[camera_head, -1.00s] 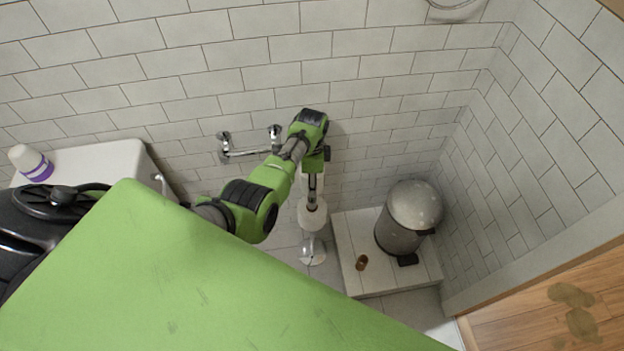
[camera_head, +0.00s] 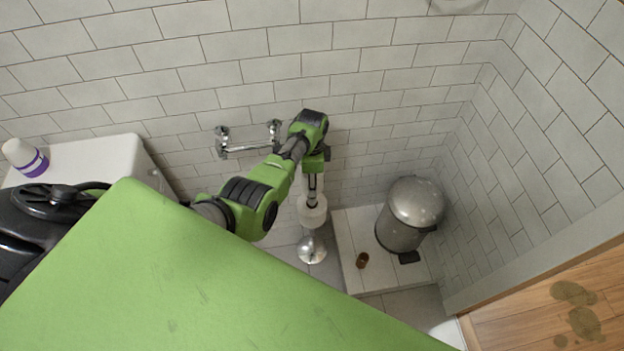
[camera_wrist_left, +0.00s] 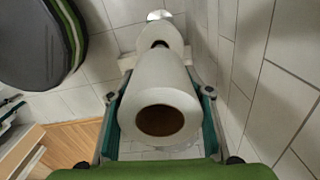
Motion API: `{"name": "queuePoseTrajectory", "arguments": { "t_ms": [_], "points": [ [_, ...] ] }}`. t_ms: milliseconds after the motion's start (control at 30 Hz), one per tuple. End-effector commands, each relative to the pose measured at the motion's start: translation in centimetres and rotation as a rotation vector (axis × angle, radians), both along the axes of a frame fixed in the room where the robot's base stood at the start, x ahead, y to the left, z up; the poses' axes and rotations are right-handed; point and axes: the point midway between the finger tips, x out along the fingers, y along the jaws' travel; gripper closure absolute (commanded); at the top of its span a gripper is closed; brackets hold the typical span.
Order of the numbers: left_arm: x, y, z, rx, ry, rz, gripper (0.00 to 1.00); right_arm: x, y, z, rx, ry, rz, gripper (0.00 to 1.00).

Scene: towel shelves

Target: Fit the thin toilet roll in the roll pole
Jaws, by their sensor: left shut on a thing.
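My left gripper (camera_head: 313,188) is shut on a thin white toilet roll (camera_head: 313,181). In the left wrist view, the held roll (camera_wrist_left: 160,82) lies between the two fingers, its open brown core facing the camera. A second white roll (camera_wrist_left: 160,38) shows just past its far end. In the head view, this other roll (camera_head: 312,212) is below the gripper, above the round chrome base of the roll pole (camera_head: 312,250). The pole itself is hidden by the rolls and gripper, so I cannot tell whether it enters the held roll. My right gripper is not in view.
A grey pedal bin (camera_head: 409,215) and a small brown object (camera_head: 362,260) are on the low tiled step (camera_head: 350,230) at right. A chrome wall fixture (camera_head: 247,148) is behind my arm. A white-and-purple bottle (camera_head: 27,158) stands far left.

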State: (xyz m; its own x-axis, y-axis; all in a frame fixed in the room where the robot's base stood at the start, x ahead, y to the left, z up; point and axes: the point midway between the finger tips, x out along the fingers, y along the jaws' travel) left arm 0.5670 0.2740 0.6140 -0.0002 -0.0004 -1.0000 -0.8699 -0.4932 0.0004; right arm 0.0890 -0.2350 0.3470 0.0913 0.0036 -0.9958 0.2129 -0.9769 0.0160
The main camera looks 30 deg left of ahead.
Motion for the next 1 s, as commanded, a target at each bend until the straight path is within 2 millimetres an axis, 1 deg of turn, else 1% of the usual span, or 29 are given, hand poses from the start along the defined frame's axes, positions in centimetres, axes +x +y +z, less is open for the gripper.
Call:
{"name": "queuePoseTrajectory", "arguments": {
  "t_ms": [1000],
  "points": [
    [0.0, 0.0, -2.6, 0.0, -0.001, 0.0, 0.76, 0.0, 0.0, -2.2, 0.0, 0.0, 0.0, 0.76]
  ]
}}
